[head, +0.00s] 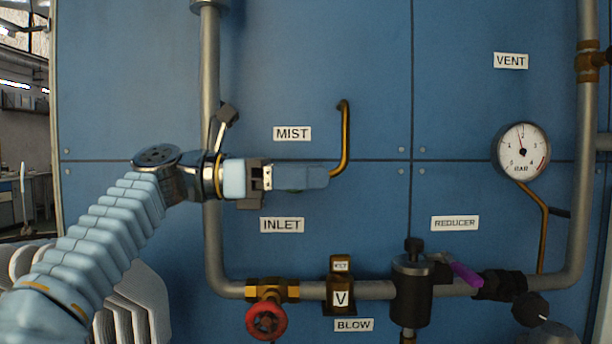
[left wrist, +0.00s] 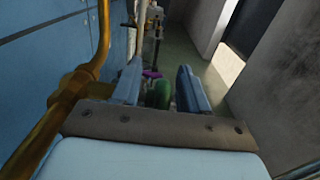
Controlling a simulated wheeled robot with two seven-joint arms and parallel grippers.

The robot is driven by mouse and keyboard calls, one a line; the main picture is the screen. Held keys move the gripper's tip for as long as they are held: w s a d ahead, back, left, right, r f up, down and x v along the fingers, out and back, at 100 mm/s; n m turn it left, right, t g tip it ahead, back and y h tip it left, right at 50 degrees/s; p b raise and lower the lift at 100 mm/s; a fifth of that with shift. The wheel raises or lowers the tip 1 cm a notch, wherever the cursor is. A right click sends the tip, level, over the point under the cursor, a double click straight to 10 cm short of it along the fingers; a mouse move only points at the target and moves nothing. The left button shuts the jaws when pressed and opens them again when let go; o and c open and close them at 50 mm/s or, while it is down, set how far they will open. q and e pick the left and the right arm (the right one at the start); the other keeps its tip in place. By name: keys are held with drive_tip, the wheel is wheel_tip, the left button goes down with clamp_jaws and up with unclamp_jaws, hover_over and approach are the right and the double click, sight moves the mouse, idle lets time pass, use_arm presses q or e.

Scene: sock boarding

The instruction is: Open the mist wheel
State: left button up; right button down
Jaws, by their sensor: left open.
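My left gripper (head: 322,177) is in front of the blue panel, below the MIST label (head: 292,134), its fingers pointing right. It is open; in the left wrist view its two blue fingers (left wrist: 162,88) stand apart. Between them shows a green rounded thing (left wrist: 158,95), seen edge-on, which looks like the mist wheel. I cannot tell whether the fingers touch it. My right gripper is not in view.
A red wheel (head: 266,321) sits on the lower pipe under the INLET label (head: 282,225). Right of it are the BLOW valve (head: 340,292), the reducer (head: 411,292) with a purple lever (head: 466,274), and a gauge (head: 521,152). A grey pipe (head: 210,60) runs down behind my wrist.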

use_arm(q)
drive_tip(key=shift+c, duration=0.4)
clamp_jaws()
drive_tip(key=shift+a+h, duration=0.15)
drive_tip(key=shift+h, duration=0.45)
drive_tip(key=shift+f+h+b, duration=0.2)
drive_tip(key=shift+h+b, duration=0.9)
drive_tip(key=shift+b, duration=0.1)
drive_tip(key=shift+r+h, duration=0.4)
drive_tip(key=shift+o, duration=0.4)
unclamp_jaws()
drive_tip(key=shift+r, duration=0.1)
